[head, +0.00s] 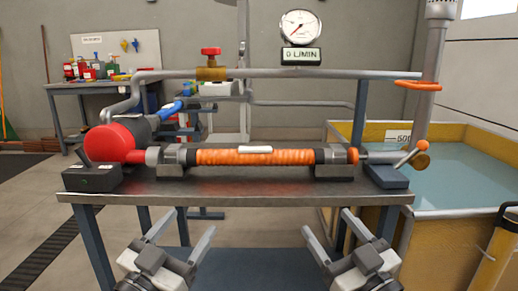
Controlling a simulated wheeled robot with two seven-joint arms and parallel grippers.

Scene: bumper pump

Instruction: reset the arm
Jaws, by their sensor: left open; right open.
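My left gripper (180,235) is low in the head view, in front of the table's front edge, with its fingers spread and nothing between them. My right gripper (328,236) is to the right of it, also low, open and empty. Both are apart from the bench and the pump. On the bench, an orange ribbed cylinder (240,157) with a white grip lies level between two dark supports. A red round cap (115,143) is at its left end. A small lever with an orange tip (421,146) is at its right end.
The metal bench (235,190) has a clear front strip. A gauge (300,28) reads above a "0 L/MIN" display (300,56). A red-knobbed valve (211,62) sits on the pipe. A yellow water tank (460,240) stands at right. A cluttered back table (100,86) is at left.

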